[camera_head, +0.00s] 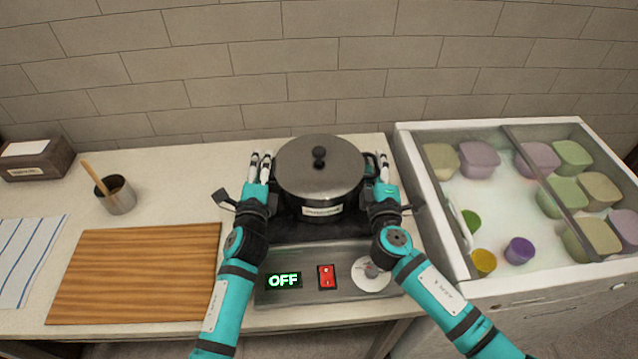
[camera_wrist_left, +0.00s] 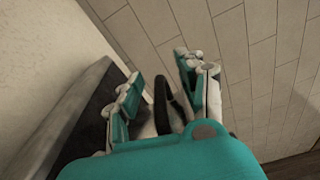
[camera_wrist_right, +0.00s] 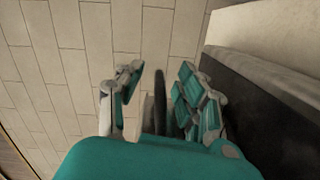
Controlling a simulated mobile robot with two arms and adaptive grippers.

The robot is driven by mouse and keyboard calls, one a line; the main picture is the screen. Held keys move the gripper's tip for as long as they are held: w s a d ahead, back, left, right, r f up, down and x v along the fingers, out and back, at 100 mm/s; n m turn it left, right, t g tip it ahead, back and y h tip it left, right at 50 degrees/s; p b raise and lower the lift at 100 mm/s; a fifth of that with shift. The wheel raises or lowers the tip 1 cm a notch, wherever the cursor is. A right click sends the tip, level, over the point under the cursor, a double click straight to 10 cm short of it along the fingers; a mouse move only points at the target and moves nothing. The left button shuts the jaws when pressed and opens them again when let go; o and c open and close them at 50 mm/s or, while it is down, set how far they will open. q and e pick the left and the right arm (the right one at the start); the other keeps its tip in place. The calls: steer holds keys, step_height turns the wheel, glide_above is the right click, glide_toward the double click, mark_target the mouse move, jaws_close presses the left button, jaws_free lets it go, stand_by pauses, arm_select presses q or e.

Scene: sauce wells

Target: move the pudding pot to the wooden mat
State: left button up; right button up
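The pot (camera_head: 297,178), dark with a lid, a black knob and a white label too small to read, stands upright on the stove. My left gripper (camera_head: 259,168) is at its left side, and my right gripper (camera_head: 380,168) is at its right side. In the left wrist view, the fingers are apart with a dark handle (camera_wrist_left: 162,105) between them. In the right wrist view, the open fingers stand either side of the other dark handle (camera_wrist_right: 160,90). Neither looks closed on its handle. The wooden mat (camera_head: 135,275) lies bare on the counter at left.
The stove panel (camera_head: 340,262) reads OFF and has a red switch and a round knob. A metal cup (camera_head: 118,198) with a wooden stick stands behind the mat. A striped cloth (camera_head: 28,255) lies left of it. A glass-topped chest (camera_head: 480,291) with several tubs is at right.

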arm_select(q)
jaws_close()
arm_select(e)
jaws_close()
arm_select(q)
steer(key=shift+f, duration=0.1)
